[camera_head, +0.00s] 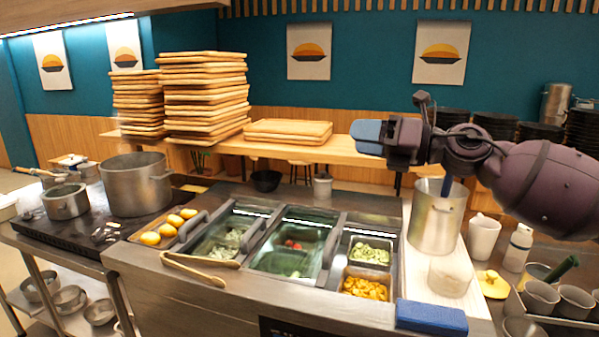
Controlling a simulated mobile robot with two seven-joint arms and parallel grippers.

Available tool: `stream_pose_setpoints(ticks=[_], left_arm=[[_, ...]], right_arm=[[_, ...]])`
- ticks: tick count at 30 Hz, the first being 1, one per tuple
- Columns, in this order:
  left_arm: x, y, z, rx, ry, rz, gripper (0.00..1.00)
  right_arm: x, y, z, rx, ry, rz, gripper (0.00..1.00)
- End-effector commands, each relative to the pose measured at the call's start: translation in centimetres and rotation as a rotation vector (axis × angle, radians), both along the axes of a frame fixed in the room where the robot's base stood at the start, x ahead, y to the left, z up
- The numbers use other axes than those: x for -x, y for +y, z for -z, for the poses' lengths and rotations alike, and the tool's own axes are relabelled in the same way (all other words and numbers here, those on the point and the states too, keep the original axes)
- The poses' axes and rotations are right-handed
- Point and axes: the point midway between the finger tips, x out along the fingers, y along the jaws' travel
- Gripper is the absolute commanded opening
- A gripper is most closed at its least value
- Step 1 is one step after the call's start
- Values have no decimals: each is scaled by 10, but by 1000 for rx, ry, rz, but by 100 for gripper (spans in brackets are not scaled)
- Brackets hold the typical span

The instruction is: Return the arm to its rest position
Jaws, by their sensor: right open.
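My right gripper (370,136) is in the camera_head view, raised at the right, with its arm coming in from the right edge. Its blue fingertips point left and look empty. It is in the air above the counter, clear of the food pans. A tall metal pot (436,222) stands below the gripper's wrist, with a blue handle-like piece rising from its mouth. My left gripper does not show.
Topping pans (366,285) with glass lids fill the counter's middle. Tongs (200,268) lie at its front left. A blue block (431,317) sits at the front right. A large pot (136,184) stands on the stove. Stacked wooden trays (204,95) stand behind.

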Motion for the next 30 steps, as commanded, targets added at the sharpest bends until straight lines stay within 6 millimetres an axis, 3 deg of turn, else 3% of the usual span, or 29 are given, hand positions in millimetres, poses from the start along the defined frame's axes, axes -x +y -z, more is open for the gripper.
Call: stream_pose_setpoints(ticks=[7,17,23,30], left_arm=[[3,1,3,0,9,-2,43],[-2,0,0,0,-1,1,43],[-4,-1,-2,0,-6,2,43],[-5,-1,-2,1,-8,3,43]], right_arm=[[-1,3,53,-497,386,75,51],[5,-31,159,-1003,868,258,51],[25,-58,236,-1254,1119,391,51],[68,-88,325,-1505,1350,548,51]])
